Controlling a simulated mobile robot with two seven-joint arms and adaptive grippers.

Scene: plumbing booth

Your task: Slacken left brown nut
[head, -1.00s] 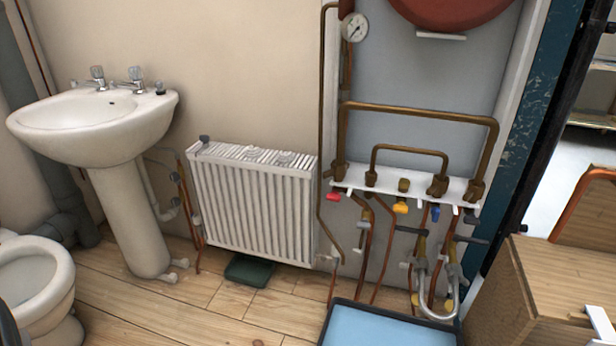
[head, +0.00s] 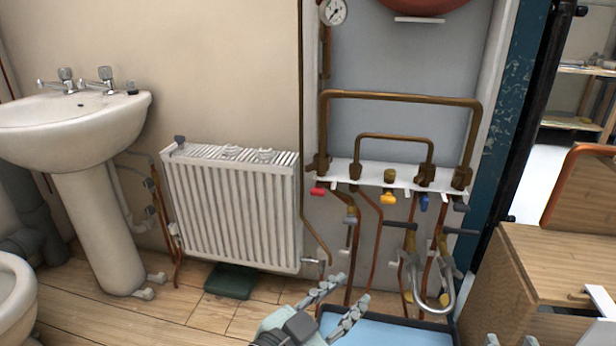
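Several brown nuts sit in a row on a white manifold bracket (head: 408,187) on the wall in the head view. The leftmost brown nut (head: 321,166) is at the foot of the large brown pipe loop, with another brown nut (head: 354,173) just right of it. Which one the task names, I cannot tell. My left gripper (head: 350,290) is low in the picture, below the manifold and apart from it, with its two fingers spread and nothing between them. Only the grey fingertips of my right gripper (head: 511,341) show at the bottom right edge, spaced apart.
Red (head: 317,191), yellow (head: 388,198) and blue (head: 424,202) valve handles hang under the bracket. A U-shaped hose (head: 433,307) and copper pipes stand below, over a blue tray (head: 385,331). A radiator (head: 230,210) stands left; a wooden cabinet (head: 550,262) stands right.

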